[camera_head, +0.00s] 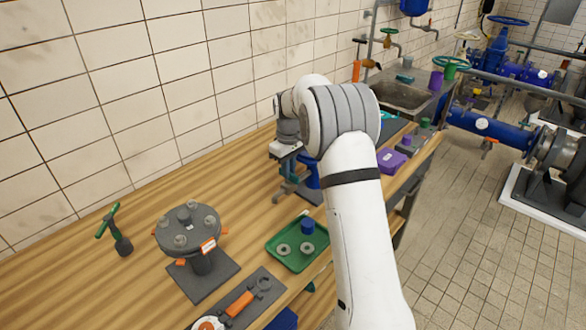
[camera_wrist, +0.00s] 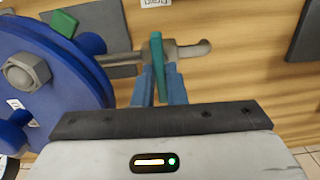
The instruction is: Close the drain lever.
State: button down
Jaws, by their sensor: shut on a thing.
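The drain lever (camera_wrist: 157,48) is a slim teal handle in the wrist view. It sits over a grey drain pipe (camera_wrist: 190,50) and lies across the pipe's line. The pipe comes out of a round blue flanged body (camera_wrist: 55,80) at the left. My gripper (camera_wrist: 160,85) has its two blue fingers on either side of the lever, shut on it. In the head view, my gripper is low over the bench beside the blue body (camera_head: 309,175), partly hidden by my arm.
On the wooden bench (camera_head: 150,225) stand a grey bolted flange (camera_head: 190,235), a green-handled tool (camera_head: 115,230), a green tray (camera_head: 280,262) with small parts, and a purple box (camera_head: 391,160). A sink (camera_head: 402,95) is further back. The tiled wall runs behind.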

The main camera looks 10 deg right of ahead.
jog(key=shift+w+r, duration=0.15)
jog(key=shift+r, duration=0.05)
jog(key=c, duration=1.5)
grip_release()
jog(key=shift+f, duration=0.15)
notch_tip(320, 180, up, 7)
jog(key=shift+r+b, duration=0.2)
jog(key=shift+b, duration=0.3)
jog(key=shift+r, duration=0.2)
